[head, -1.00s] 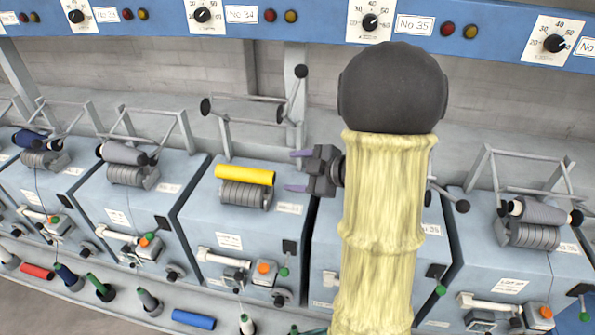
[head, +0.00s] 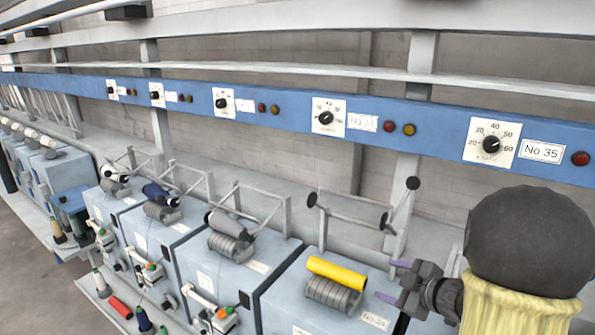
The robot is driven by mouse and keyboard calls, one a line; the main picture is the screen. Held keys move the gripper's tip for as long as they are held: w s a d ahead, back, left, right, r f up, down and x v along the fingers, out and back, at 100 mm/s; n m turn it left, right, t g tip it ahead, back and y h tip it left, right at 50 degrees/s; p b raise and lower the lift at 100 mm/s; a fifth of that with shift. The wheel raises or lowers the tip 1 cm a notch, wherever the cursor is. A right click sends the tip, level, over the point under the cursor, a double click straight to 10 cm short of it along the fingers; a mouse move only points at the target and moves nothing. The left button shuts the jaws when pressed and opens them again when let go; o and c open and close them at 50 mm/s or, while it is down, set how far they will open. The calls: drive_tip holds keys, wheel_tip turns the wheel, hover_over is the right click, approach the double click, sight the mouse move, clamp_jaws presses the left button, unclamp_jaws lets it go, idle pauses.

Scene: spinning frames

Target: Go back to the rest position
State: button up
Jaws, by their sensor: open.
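My gripper (head: 390,280) is at the lower right of the head view, its two purple-tipped fingers apart and pointing left, with nothing between them. My arm, in a pale yellow sleeve with a dark round joint, rises at the right edge. A yellow tube (head: 336,272) lies on the grey ribbed drum (head: 332,294) of the blue-grey spinning unit labelled No 34. The gripper is just right of the tube and apart from it. The raised, empty holder frame (head: 352,214) of this unit stands behind the tube.
A blue rail (head: 275,107) with dials and lamps crosses above the units. Neighbouring units to the left carry a grey bobbin (head: 229,224) and a dark blue one (head: 160,194). A red tube (head: 121,307) lies on the front ledge. Open floor (head: 40,285) shows at lower left.

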drive_tip(key=s+a+f+m+g+h, duration=0.3)
drive_tip(key=s+a+m+g, duration=0.1)
drive_tip(key=s, duration=0.4)
drive_tip(key=s+a+f+m+g+h, duration=0.3)
drive_tip(key=s+a+m, duration=0.3)
drive_tip(key=s+m, duration=0.2)
drive_tip(key=shift+f+m+g, duration=0.5)
drive_tip(key=shift+m+g, duration=0.3)
drive_tip(key=shift+g, duration=0.1)
